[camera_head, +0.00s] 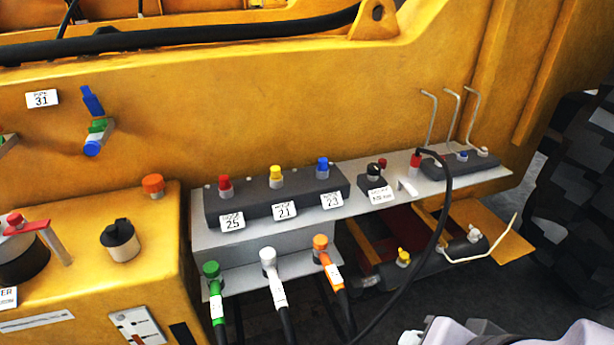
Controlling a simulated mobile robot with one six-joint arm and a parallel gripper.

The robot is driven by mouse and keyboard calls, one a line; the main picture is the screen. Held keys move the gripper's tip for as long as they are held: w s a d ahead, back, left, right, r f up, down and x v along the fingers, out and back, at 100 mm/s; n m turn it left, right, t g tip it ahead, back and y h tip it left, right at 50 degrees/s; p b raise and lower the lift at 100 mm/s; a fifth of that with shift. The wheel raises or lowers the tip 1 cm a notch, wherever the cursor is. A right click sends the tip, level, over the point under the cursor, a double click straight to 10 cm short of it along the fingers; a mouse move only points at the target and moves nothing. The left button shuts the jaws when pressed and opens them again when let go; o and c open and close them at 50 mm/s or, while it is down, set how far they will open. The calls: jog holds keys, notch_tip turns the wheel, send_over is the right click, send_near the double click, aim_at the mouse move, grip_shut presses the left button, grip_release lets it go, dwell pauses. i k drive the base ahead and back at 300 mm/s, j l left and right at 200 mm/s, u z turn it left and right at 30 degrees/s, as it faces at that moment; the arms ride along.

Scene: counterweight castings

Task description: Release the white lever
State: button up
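A thin cream-white bent lever (489,252) sticks out to the right of a dark cylinder (455,252) below the grey shelf, its free end pointing up. A small white tab (407,187) also stands on the shelf beside the label; I cannot tell if it is a lever. Three thin grey bent rods rise at the shelf's right end. Grey-lilac parts at the bottom right edge look like my arm. The fingertips of my gripper are not in view, and nothing is seen touching the lever.
The grey shelf (380,203) bears a dark block (277,197) with red, yellow and blue caps. Green, white and orange hose connectors hang below. A black cable (446,200) loops down in front of the shelf. A black tyre (585,205) stands at the right.

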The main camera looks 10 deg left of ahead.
aim_at(401, 183)
jog(key=i+j+u, duration=0.1)
jog(key=i+u, duration=0.25)
jog(key=i, duration=0.75)
